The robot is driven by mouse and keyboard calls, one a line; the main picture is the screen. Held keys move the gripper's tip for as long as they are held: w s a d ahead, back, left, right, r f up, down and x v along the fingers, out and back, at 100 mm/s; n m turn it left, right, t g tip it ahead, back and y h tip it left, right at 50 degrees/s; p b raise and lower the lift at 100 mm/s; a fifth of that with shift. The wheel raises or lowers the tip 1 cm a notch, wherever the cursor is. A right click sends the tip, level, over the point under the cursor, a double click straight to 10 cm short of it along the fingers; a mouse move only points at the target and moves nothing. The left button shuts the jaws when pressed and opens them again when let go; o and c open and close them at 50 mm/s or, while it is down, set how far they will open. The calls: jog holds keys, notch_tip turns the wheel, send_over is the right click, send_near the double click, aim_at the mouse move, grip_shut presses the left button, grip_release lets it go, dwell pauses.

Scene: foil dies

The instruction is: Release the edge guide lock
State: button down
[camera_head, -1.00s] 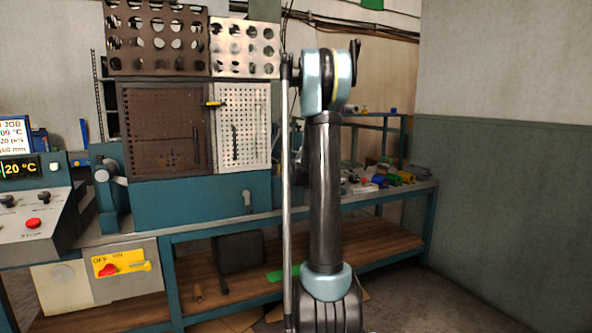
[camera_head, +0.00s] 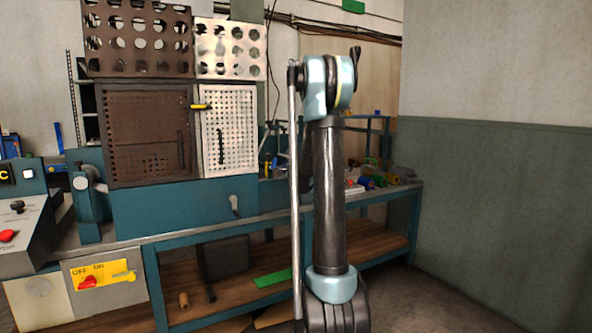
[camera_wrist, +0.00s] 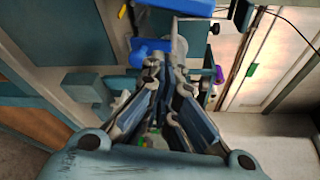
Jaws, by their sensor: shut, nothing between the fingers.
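I cannot tell which part is the edge guide lock. In the head view, a teal machine (camera_head: 180,208) with perforated doors stands on the bench. It has a small grey lever (camera_head: 234,205) low on its front and a grey clamp-like lever (camera_head: 82,183) at its left side. My gripper (camera_wrist: 167,72) shows in the wrist view with its fingers together and nothing between them. A blue block-like part (camera_wrist: 150,46) and a pale rod (camera_wrist: 174,36) lie just beyond the fingertips; contact is unclear. In the head view my arm hides the gripper.
The bench (camera_head: 150,243) runs along the wall, with several small coloured items (camera_head: 372,182) at its right end. A control panel (camera_head: 25,220) with a red button is at left. A yellow switch plate (camera_head: 103,274) is below. Open floor lies right of the bench.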

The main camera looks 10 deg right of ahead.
jog(key=s, duration=1)
jog(key=shift+a+r, duration=0.3)
jog(key=shift+r, duration=0.15)
